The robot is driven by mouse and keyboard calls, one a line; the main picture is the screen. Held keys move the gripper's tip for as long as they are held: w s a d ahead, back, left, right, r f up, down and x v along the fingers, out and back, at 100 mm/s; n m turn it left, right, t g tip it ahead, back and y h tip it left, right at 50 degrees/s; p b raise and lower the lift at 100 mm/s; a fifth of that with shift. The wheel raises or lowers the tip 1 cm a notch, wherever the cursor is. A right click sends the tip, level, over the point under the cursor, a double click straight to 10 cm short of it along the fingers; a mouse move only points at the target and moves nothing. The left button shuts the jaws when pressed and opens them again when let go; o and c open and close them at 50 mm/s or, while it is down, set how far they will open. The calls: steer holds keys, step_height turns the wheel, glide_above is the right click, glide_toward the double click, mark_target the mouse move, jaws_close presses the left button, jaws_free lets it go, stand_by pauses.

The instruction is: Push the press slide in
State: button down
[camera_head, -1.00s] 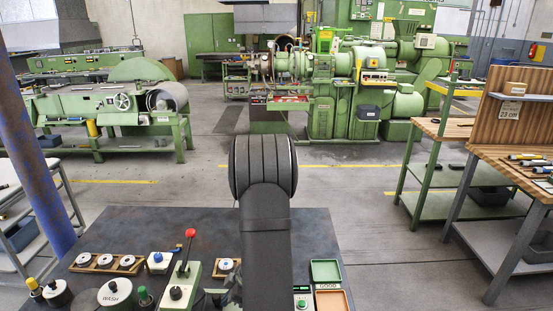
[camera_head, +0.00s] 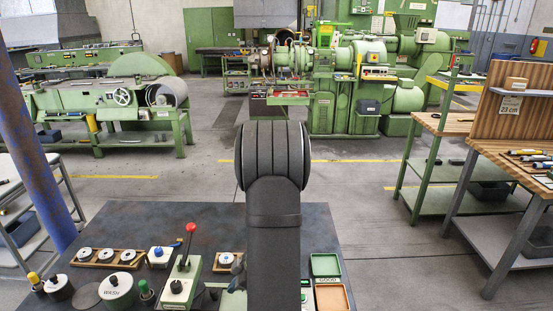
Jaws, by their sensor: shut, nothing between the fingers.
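A small green press-like device (camera_head: 181,283) stands at the front of the dark table. It has an upright lever with a red knob (camera_head: 190,228) and a black knob low on its front. A dark part lies just right of its base, but I cannot tell whether this is the press slide. My dark arm rises in front of the table and hides much of what is right of the device. Only a small grey part of my gripper (camera_head: 238,270) shows at the arm's left edge, right of the device. Its fingertips and any contact are hidden.
The dark table (camera_head: 290,220) is bare at the back. Wooden racks with white discs (camera_head: 107,257), a WASH pot (camera_head: 117,287) and a blue-knobbed box (camera_head: 159,255) stand left. A green tray (camera_head: 325,265) and an orange tray (camera_head: 332,298) lie right of my arm.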

steer(key=shift+a+r+v, duration=0.1)
steer(key=shift+a+v, duration=0.05)
steer(key=shift+v, duration=0.65)
steer(key=shift+a+r+v, duration=0.1)
steer(key=shift+a+v, duration=0.05)
steer(key=shift+v, duration=0.7)
steer(key=shift+a+r+v, duration=0.1)
steer(key=shift+v, duration=0.7)
steer(key=shift+f, duration=0.1)
steer(key=x, duration=0.5)
steer(key=d+x, duration=0.1)
steer(key=x, duration=0.1)
steer(key=shift+f, duration=0.55)
steer(key=shift+a+f, duration=0.4)
steer(key=shift+a, duration=0.4)
